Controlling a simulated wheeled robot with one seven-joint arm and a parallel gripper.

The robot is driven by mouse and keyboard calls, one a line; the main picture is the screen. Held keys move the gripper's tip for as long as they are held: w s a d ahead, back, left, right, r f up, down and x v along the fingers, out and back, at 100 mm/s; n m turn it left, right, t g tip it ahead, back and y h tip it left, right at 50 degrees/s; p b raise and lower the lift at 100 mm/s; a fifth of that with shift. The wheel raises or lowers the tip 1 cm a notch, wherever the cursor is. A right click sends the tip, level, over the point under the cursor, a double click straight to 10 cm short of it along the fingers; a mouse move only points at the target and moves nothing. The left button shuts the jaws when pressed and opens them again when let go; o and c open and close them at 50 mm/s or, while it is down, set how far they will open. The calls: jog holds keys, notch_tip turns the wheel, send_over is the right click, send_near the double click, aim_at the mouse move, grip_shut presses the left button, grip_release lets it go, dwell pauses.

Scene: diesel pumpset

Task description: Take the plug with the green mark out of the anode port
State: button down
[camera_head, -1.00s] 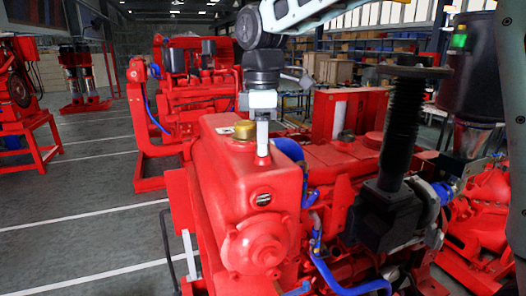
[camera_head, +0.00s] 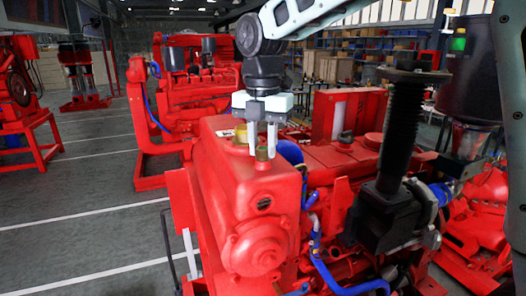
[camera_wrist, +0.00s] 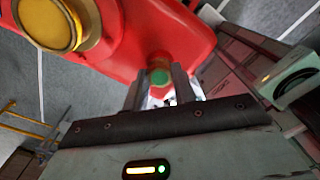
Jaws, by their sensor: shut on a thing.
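The plug with the green mark (camera_wrist: 160,77) shows its green top between my two fingers in the wrist view.
A large yellow cap (camera_wrist: 50,22) sits close by on the same housing. A tall black ribbed column (camera_head: 402,125) and a blue hose (camera_head: 290,152) stand to the right. Another red engine (camera_head: 195,100) is behind. Open grey floor (camera_head: 80,215) lies left.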

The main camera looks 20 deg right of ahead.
aim_at(262, 148)
jog(key=shift+r+p, duration=0.8)
jog(key=shift+p, duration=0.05)
dwell(1.0)
jog(key=shift+r+p, duration=2.3)
jog(key=shift+r, duration=0.15)
